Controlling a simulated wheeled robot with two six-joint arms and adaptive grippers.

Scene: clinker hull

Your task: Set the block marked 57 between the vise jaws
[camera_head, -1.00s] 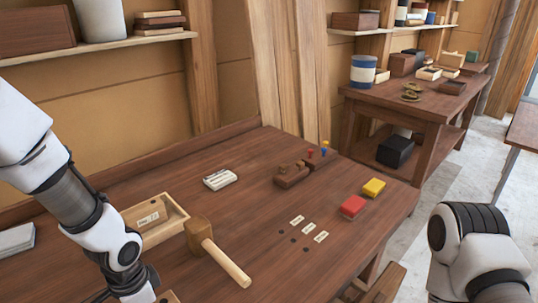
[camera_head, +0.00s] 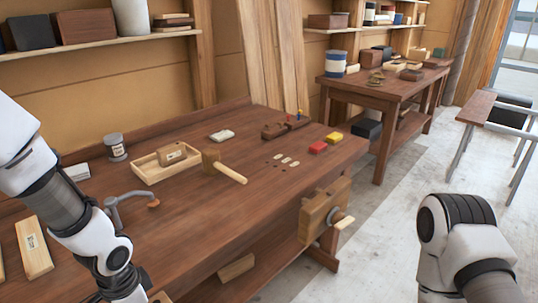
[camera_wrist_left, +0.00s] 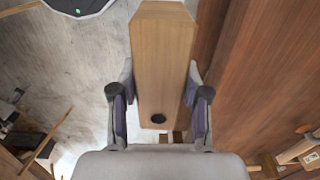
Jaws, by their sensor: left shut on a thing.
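In the left wrist view my left gripper (camera_wrist_left: 160,108) is shut on a long pale wooden block (camera_wrist_left: 163,55) with a dark round spot near its lower end. No number shows on that face, so I cannot read its mark. A corner of the block (camera_head: 161,297) shows at the bottom of the head view, in front of the bench. The wooden vise (camera_head: 325,211) is on the bench's front, toward its right end, with a handle sticking out; I cannot tell how wide its jaws stand. The held block is left of the vise and apart from it. My right gripper is out of view.
On the bench (camera_head: 225,215) are a tray (camera_head: 150,173) holding a labelled block, a mallet (camera_head: 228,171), a holdfast (camera_head: 130,200), a grey can (camera_head: 115,147) and a labelled pale block (camera_head: 33,247). Open floor (camera_head: 375,240) lies right of the vise.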

